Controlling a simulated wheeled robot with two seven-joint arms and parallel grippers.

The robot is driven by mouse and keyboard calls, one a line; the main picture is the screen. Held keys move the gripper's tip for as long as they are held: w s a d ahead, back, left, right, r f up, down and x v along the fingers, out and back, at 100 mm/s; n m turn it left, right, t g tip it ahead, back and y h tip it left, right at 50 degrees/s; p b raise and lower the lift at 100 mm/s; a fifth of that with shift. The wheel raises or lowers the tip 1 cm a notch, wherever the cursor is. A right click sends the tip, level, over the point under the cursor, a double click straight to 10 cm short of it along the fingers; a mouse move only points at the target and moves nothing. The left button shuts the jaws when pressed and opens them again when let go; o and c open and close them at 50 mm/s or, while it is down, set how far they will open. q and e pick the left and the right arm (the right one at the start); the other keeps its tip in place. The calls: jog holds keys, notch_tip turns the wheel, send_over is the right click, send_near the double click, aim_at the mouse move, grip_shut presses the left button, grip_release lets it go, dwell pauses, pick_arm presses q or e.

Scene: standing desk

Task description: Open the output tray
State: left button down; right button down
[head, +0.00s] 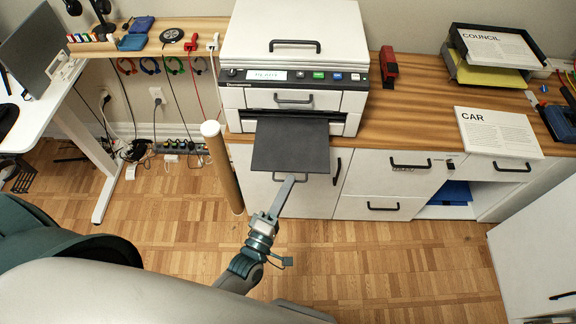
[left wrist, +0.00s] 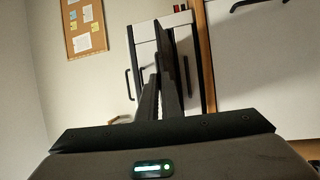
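The printer (head: 292,85) stands on the wooden counter. Its black output tray (head: 290,145) sticks out well past the printer's front and the counter edge. A small grey handle (head: 277,178) shows at the tray's front edge. My left gripper (head: 291,179) reaches up from below to this handle, fingertips at it. In the left wrist view its dark fingers (left wrist: 160,95) are close together and look shut on the handle, though the contact is hidden. My right gripper is not in view.
White cabinets with black handles (head: 410,166) stand under the counter. A cardboard tube (head: 223,170) stands left of the printer. A red stapler-like object (head: 388,66) and paper trays (head: 490,55) lie to the right. The wooden floor (head: 400,260) in front is clear.

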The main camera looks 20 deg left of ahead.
pick_arm(q)
jog(key=shift+s+d, duration=0.15)
jog(key=shift+s, duration=0.45)
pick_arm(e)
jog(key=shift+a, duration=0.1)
pick_arm(q)
jog(key=c, duration=1.9)
grip_release()
jog(key=shift+c, duration=0.2)
